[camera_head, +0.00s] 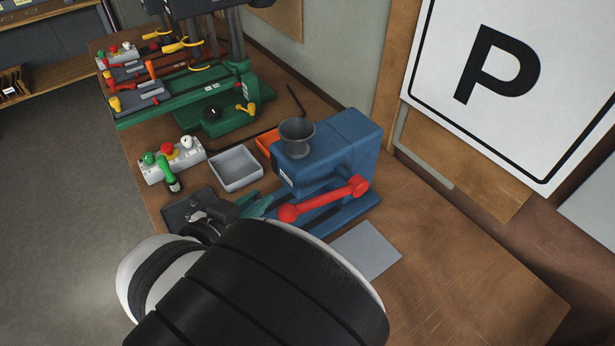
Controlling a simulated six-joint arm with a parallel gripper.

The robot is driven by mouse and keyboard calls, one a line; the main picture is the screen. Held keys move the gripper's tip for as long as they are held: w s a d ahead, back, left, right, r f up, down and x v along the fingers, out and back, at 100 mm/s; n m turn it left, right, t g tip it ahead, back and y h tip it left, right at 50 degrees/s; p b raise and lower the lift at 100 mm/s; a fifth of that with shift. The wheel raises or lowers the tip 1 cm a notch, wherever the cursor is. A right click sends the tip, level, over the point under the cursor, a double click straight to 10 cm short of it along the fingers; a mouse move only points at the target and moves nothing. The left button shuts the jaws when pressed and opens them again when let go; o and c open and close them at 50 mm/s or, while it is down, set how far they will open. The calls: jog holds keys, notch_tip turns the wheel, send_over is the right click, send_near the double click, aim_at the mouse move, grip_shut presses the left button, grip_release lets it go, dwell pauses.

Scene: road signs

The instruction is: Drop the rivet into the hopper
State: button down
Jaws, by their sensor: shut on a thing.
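The hopper (297,137) is a grey funnel standing upright on top of a blue machine (335,150) with a red lever (325,199). My gripper (262,204) is at the near left side of the blue machine, lower than the hopper and apart from it. It is largely hidden behind my own arm. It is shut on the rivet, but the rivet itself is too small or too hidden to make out.
A grey open tray (236,168) and an orange bin (267,143) stand left of the hopper. A dark box (188,207) and a button panel (172,160) line the bench's left edge. A green machine (215,108) stands behind. The right bench top (470,270) is clear.

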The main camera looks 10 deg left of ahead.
jog(key=w+d+r, duration=0.4)
jog(key=d+r, duration=0.6)
jog(key=d, duration=0.3)
jog(key=w+d+r, duration=0.3)
jog(key=d+r, duration=0.6)
jog(key=d, duration=0.3)
jog(key=w+a+f+m+g+h, duration=0.25)
jog(key=w+a+m+h, duration=0.35)
jog(key=a, duration=0.6)
jog(key=shift+g, duration=0.45)
jog(key=a+f, duration=0.7)
jog(key=f, duration=0.1)
jog(key=shift+w+a, duration=0.25)
jog(key=shift+a, duration=0.15)
jog(key=shift+f, duration=0.5)
jog(key=c, duration=0.7)
grip_release()
